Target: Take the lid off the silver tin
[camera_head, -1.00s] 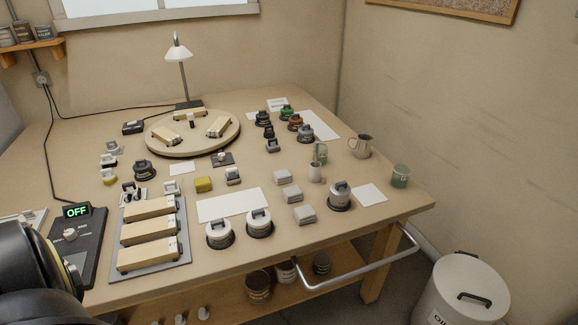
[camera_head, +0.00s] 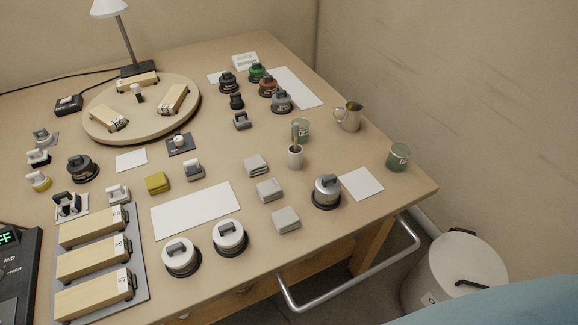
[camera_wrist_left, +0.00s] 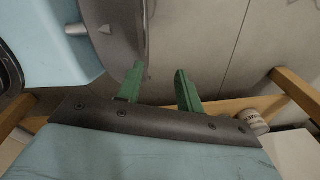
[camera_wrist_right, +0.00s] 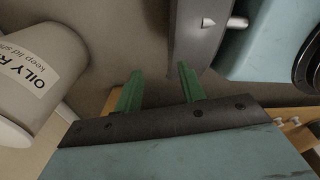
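The silver tin (camera_head: 326,196) stands upright near the front right of the bench, on a dark round base. Its silver lid (camera_head: 327,184) is on it and has a dark handle on top. Neither gripper shows in the head view. In the left wrist view my left gripper (camera_wrist_left: 160,80) has its two green fingers apart with nothing between them. In the right wrist view my right gripper (camera_wrist_right: 158,78) also has its green fingers apart and is empty. Both are away from the tin, which neither wrist view shows.
A white square sheet (camera_head: 361,184) lies right of the tin, and grey blocks (camera_head: 286,220) lie left of it. Two white-lidded tins (camera_head: 230,236) stand at the front. A green glass (camera_head: 398,157) and metal jug (camera_head: 349,116) stand behind. A rail (camera_head: 350,281) runs along the front edge.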

